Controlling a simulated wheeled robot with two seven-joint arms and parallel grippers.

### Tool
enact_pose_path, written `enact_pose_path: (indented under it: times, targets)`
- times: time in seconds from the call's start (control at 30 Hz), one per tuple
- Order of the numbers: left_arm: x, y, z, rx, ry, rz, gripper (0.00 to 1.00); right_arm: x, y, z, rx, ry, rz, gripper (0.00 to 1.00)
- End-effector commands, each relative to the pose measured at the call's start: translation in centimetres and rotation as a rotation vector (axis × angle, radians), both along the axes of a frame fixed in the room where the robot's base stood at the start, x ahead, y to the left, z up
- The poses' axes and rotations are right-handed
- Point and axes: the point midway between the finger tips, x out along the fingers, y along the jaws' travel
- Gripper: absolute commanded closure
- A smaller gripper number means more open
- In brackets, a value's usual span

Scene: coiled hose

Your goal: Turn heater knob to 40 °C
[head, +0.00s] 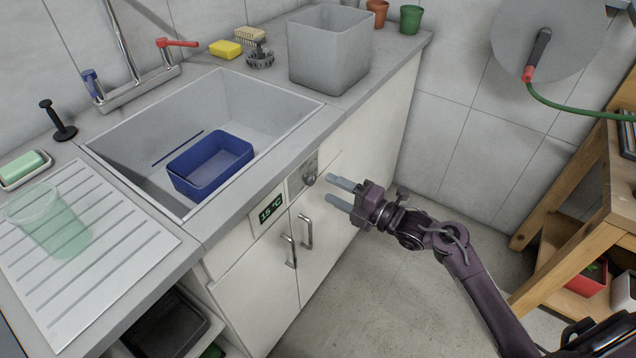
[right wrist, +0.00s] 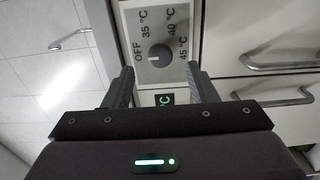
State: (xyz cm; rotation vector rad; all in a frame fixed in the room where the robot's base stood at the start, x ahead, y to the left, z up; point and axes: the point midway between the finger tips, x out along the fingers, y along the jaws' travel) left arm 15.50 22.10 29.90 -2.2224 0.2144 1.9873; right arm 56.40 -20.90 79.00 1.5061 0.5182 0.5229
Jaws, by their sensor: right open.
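A dark display (head: 270,209) beside the panel reads 15 °C. My right gripper (head: 335,189) is open and empty, a little in front of the knob and apart from it. In the right wrist view its fingers (right wrist: 161,74) stand either side below the knob. My left gripper is not in view.
Two cabinet handles (head: 298,240) stick out below the knob panel. The sink (head: 270,95) with a blue basin (head: 210,163) lies above it. A wooden shelf (head: 570,240) stands at the right. The floor between is clear.

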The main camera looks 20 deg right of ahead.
Motion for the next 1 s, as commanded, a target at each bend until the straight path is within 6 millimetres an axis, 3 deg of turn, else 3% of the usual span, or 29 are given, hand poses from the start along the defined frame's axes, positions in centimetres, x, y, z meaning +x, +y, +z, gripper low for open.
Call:
enact_pose_path:
  times: [0.3, 0.67, 1.0]
  targets:
    - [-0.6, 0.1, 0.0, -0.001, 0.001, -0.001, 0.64, 3.6, 2.8, 0.0, 0.003, 0.002, -0.002, 0.48]
    - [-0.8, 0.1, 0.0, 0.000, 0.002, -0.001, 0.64, 4.1, 3.2, -0.1, 0.001, 0.003, -0.002, 0.48]
    - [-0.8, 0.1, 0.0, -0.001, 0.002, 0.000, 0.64, 4.1, 3.2, -0.1, 0.002, 0.004, -0.003, 0.91]
